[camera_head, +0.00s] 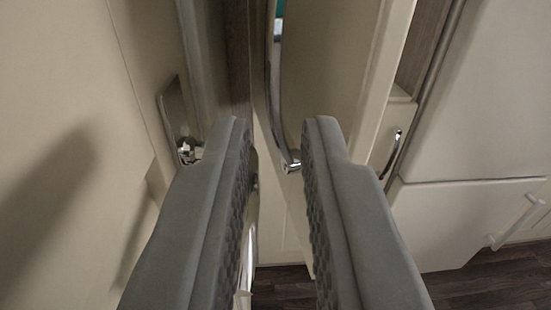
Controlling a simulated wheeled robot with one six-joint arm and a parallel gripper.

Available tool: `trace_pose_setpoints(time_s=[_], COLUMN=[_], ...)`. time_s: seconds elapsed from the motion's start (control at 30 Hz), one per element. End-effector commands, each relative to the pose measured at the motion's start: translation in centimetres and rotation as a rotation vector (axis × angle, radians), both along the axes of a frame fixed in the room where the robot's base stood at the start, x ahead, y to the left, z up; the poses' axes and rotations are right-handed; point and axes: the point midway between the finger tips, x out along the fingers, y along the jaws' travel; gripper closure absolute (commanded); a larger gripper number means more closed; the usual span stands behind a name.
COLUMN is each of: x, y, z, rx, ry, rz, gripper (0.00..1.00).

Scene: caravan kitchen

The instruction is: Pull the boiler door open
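My gripper (277,122) is open, with its two grey padded fingers apart and pointing away from me. A long curved chrome handle (272,85) runs down a cream door (335,55), probably the boiler door. The handle's lower end (291,168) shows in the gap between the fingers, close to the right finger. I cannot tell whether they touch. Nothing is visibly gripped. The right finger hides part of the door's lower area.
A cream panel (60,90) with a shadow on it stands close on the left. A metal latch plate (175,115) is beside the left finger. Cream cabinets (480,100) with a small chrome handle (391,155) and a pale handle (518,222) are at right. Dark wood floor (480,290) shows below.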

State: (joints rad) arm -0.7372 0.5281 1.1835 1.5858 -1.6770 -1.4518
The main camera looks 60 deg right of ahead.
Motion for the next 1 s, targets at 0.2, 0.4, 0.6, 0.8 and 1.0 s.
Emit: trace_pose_setpoints(time_s=[0.2,0.4,0.6,0.8,1.0], x=[-2.5,-4.1,-4.7,-4.7,-4.7], y=[3.5,5.6,6.3,6.4,6.4], z=[0.1,0.1,0.1,0.1,0.1], rx=[0.001,0.0,0.0,0.0,0.0], ry=[-0.001,-0.002,-0.002,-0.002,-0.002], rz=[0.002,0.0,-0.002,-0.002,-0.002], gripper=[0.84,0.84,0.84,0.84,0.84])
